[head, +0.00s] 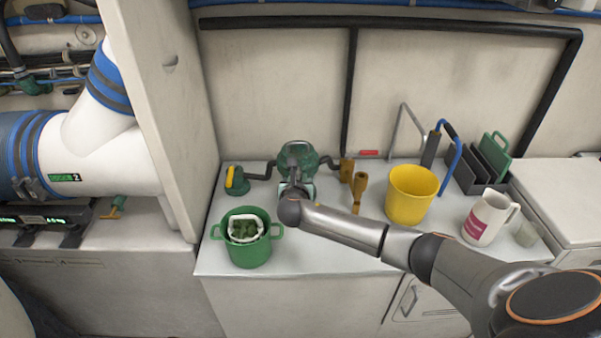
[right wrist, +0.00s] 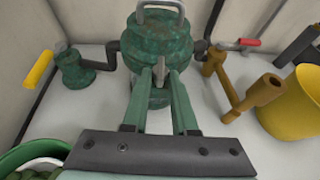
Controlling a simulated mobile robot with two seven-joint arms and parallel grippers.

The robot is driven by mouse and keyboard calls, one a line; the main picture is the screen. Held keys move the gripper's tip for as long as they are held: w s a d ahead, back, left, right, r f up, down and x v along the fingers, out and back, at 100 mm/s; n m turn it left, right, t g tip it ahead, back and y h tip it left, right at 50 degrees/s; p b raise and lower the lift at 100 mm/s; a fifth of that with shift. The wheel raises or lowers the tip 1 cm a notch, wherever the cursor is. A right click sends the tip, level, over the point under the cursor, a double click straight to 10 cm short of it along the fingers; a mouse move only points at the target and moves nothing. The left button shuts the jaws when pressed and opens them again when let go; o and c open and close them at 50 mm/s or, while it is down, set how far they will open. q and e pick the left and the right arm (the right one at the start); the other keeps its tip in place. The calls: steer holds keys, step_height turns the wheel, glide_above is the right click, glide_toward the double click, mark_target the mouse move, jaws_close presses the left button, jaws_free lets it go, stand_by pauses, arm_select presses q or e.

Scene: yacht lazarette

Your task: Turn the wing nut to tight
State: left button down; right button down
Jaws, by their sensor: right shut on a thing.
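The green, weathered strainer body (head: 297,157) stands at the back of the white counter, with dark pipes on both sides. It also shows in the right wrist view (right wrist: 158,42), with a grey metal loop (right wrist: 160,12) on top. My right gripper (head: 295,188) is at the near side of the strainer, and its arm comes in from the right. In the right wrist view, the green fingers (right wrist: 161,75) close on a thin grey piece, which looks like the wing nut (right wrist: 161,62). The fingers hide most of it, so its turn cannot be told. My left gripper is not in view.
A green pot (head: 250,252) stands close at the front left, a yellow bucket (head: 410,200) to the right. A yellow-handled valve (head: 237,181) and a brass fitting (head: 359,192) flank the strainer. A white jug (head: 488,222) and dark rack (head: 481,172) stand farther right.

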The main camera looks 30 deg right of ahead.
steer(key=shift+w+a+m+g+h, duration=0.2)
steer(key=shift+a+m+g+h, duration=0.1)
steer(key=shift+m+g+h, duration=0.5)
steer(key=shift+w+a+m+g+h+b, duration=0.1)
steer(key=shift+w+m+g+h+b, duration=0.05)
steer(key=shift+m+g+h+b, duration=0.9)
steer(key=shift+w+a+m+g+h+b, duration=0.15)
steer(key=shift+m+g+h+b, duration=0.4)
steer(key=shift+m+g+b, duration=0.5)
steer(key=shift+d+m, duration=0.15)
steer(key=shift+m, duration=0.15)
steer(key=c, duration=0.7)
jaws_free()
